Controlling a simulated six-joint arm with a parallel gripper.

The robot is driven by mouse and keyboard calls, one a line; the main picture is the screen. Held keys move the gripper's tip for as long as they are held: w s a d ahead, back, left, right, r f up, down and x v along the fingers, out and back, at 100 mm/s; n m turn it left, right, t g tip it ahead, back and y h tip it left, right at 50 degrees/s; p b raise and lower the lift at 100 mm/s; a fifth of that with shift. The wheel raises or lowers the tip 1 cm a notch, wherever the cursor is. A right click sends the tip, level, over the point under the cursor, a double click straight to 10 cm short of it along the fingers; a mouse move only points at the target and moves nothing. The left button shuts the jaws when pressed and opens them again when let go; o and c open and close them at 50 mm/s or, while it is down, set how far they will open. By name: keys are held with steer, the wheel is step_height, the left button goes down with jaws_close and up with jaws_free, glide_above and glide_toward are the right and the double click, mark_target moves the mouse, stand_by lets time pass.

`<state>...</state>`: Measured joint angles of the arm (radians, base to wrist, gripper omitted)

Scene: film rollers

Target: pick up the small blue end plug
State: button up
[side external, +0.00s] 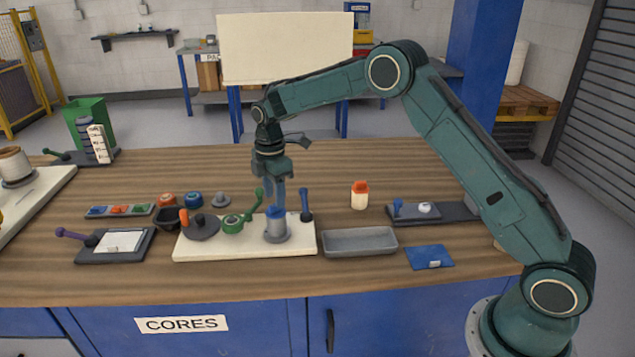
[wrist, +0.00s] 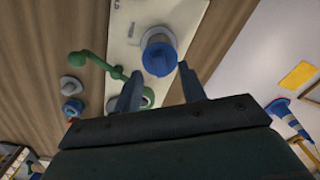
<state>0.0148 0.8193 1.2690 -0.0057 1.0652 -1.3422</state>
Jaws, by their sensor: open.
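A short blue cylinder (side external: 275,213) with a raised blue top stands upright on a round grey base (side external: 276,236), on the right part of a cream board. It may be the end plug. In the wrist view the blue piece (wrist: 158,58) shows just beyond the fingertips, between them in the picture. My gripper (side external: 276,203) points down right above it. Its two fingers (wrist: 161,70) are apart with nothing held. I cannot tell whether a fingertip touches the blue piece. Another small blue round piece (side external: 194,199) lies on the table behind the board.
An orange-capped bottle (side external: 359,195) stands behind the tray.

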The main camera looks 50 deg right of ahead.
mark_target(276, 212)
steer(key=shift+f, duration=1.35)
jaws_close()
